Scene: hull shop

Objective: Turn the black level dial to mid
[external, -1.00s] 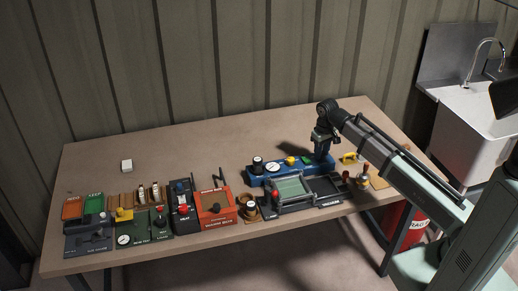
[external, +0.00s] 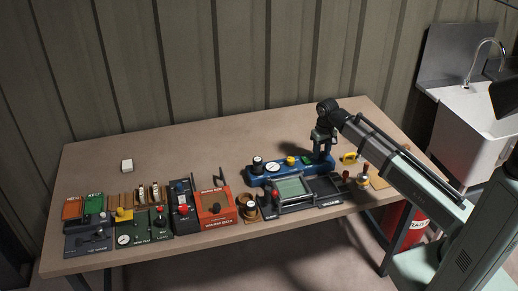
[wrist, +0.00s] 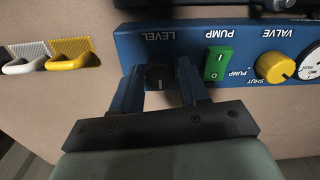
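The black level dial (wrist: 160,76) sits on the blue panel (wrist: 128,42) under the upside-down word LEVEL in the wrist view. My gripper (wrist: 159,85) has one blue finger on each side of the dial, with narrow gaps visible, the one on the right being clearer. The exact heading of the dial's pointer is too dark to read. In the external view my gripper (external: 320,153) is lowered at the right end of the blue panel (external: 270,179) and hides the dial.
A green pump switch (wrist: 217,64), yellow valve knob (wrist: 275,66) and white gauge (wrist: 312,66) stand along the panel. Yellow (wrist: 70,55) and white (wrist: 24,60) handles lie beyond its other end. A dark-framed tray (external: 292,189) stands in front; the table behind is clear.

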